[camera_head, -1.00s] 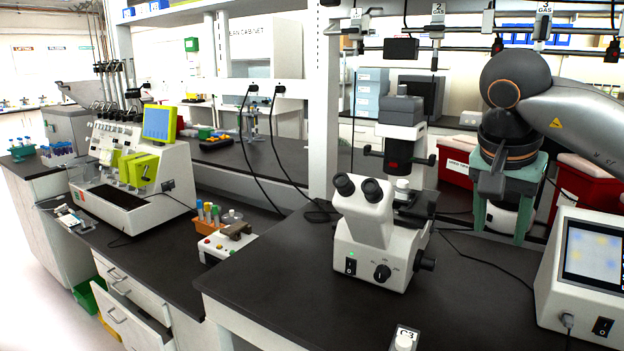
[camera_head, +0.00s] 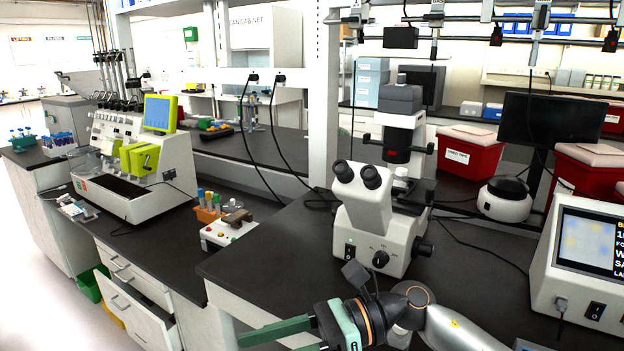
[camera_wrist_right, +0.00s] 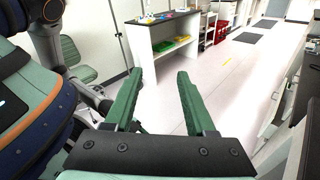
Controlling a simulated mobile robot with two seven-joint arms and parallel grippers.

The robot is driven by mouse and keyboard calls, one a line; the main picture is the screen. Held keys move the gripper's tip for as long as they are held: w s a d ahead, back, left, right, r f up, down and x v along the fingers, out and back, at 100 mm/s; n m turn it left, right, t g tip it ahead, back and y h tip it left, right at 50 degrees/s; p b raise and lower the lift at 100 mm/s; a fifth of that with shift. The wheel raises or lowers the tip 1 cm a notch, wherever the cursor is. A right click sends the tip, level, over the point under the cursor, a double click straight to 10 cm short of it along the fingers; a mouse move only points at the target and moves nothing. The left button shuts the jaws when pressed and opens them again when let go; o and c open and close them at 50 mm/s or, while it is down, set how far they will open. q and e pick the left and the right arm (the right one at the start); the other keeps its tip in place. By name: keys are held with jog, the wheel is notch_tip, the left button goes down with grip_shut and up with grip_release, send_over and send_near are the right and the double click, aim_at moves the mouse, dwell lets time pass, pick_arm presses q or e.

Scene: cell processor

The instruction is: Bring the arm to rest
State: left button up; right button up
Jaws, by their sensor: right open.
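My right gripper (camera_head: 272,343) is low in the head view, in front of the bench edge, with its green fingers pointing left. The lower finger is partly cut off by the bottom edge. In the right wrist view the same gripper (camera_wrist_right: 157,82) has its two fingers wide apart, with nothing between them. Below its fingers there is floor (camera_wrist_right: 225,82). My grey right forearm comes in from the bottom right of the head view. My left gripper is in neither view.
A microscope (camera_head: 368,215) stands on the dark bench just beyond the right gripper. A boxed instrument with a screen (camera_head: 590,243) is at the right. An open drawer (camera_head: 140,312) juts out at the lower left. A white shelf unit (camera_wrist_right: 165,50) stands across the floor.

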jog(key=w+d+f+m+t+y, duration=0.25)
jog(key=m+t, duration=0.55)
jog(key=m, duration=0.4)
jog(key=w+d+f+m+t+y, duration=0.1)
jog(key=w+d+m+t, duration=0.15)
jog(key=m+t, duration=0.75)
jog(key=w+d+f+m+t+h, duration=0.1)
jog(key=d+f+m+t+h, duration=0.1)
jog(key=d+f+m+h, duration=0.5)
jog(key=w+f+m+t+h, duration=0.1)
jog(key=f+m+h, duration=0.3)
jog(key=m, duration=0.6)
jog(key=s+d+f+m+g+h, duration=0.2)
jog(key=s+d+f+m, duration=0.1)
jog(key=s+f, duration=0.3)
jog(key=s+d+f+m+g+h, duration=0.2)
jog(key=s+f+m, duration=0.4)
jog(key=f, duration=0.4)
jog(key=s+d+f+m+g+h, duration=0.2)
jog(key=s+d+f+m+g, duration=0.1)
jog(key=s+d+f, duration=0.3)
notch_tip(320, 180, down, 2)
jog(key=shift+m, duration=0.9)
jog(key=shift+d, duration=0.15)
